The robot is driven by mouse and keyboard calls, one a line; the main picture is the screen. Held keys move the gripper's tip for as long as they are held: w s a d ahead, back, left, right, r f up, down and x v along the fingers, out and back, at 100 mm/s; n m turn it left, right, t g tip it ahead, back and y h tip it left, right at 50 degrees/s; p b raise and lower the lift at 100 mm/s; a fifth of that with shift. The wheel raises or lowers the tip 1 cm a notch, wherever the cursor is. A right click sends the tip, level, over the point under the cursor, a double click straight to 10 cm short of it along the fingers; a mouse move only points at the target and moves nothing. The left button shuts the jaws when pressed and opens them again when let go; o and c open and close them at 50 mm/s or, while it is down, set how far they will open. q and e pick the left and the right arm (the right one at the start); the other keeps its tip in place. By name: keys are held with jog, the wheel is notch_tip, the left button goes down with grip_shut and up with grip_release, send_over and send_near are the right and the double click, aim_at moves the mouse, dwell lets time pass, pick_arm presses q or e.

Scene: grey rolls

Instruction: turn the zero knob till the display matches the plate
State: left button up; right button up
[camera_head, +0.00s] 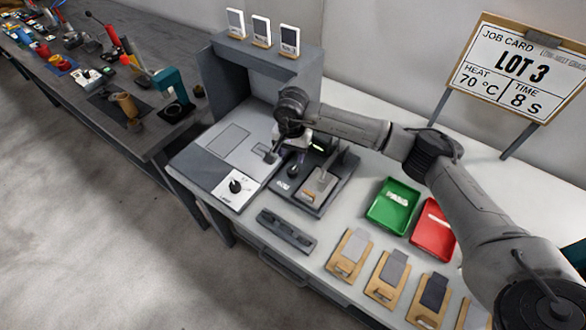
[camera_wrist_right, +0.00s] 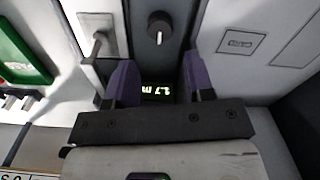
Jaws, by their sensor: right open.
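The zero knob (camera_wrist_right: 159,27) is a round dark knob with a pale pointer mark, on a dark panel at the top of the right wrist view. My right gripper (camera_wrist_right: 158,68) is open, with its two purple fingers apart and the knob ahead of the gap, not between them. The display (camera_wrist_right: 158,88) glows green between the fingers; its characters look like "1.7" and a further mark, partly cut off by the gripper. In the head view my right gripper (camera_head: 291,150) hangs over the dark device. I cannot tell which plate carries the value to match. My left gripper is not in view.
A lever press (camera_head: 319,185) stands right of the knob panel. Another knob (camera_head: 236,186) sits on a white dial at front left. Green (camera_head: 378,213) and red (camera_head: 420,236) trays and several boards (camera_head: 350,253) lie to the right. A job card (camera_head: 515,68) stands behind.

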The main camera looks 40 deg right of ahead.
aim_at(293, 169)
notch_tip(293, 169, down, 8)
jog(key=shift+f+b, duration=0.2)
jog(key=shift+b, duration=0.35)
jog(key=shift+d, duration=0.1)
jog(key=c, duration=0.7)
jog(key=shift+o, duration=0.2)
